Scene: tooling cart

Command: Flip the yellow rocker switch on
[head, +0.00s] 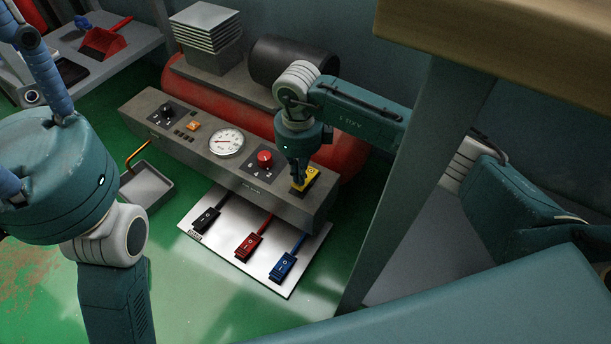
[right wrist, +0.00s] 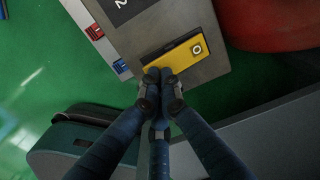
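The yellow rocker switch (head: 312,177) sits at the right end of the grey control panel's sloped top. In the right wrist view it is a yellow plate (right wrist: 180,60) with a white round mark at its far end and a dark strip along one side. I cannot tell its rocker position. My right gripper (head: 297,184) points down at the switch's near left part, partly covering it. In the right wrist view its fingertips (right wrist: 159,75) are together, empty, at the switch's near end; contact is unclear. My left gripper's fingers (head: 44,72) are cut off by the left edge.
The panel (head: 193,145) also carries a red button (head: 265,157), a gauge (head: 227,141), an orange switch (head: 193,125) and a black knob (head: 168,112). Black, red (head: 249,246) and blue rockers lie on a white plate (head: 225,248) below. A red tank (head: 345,150) stands behind.

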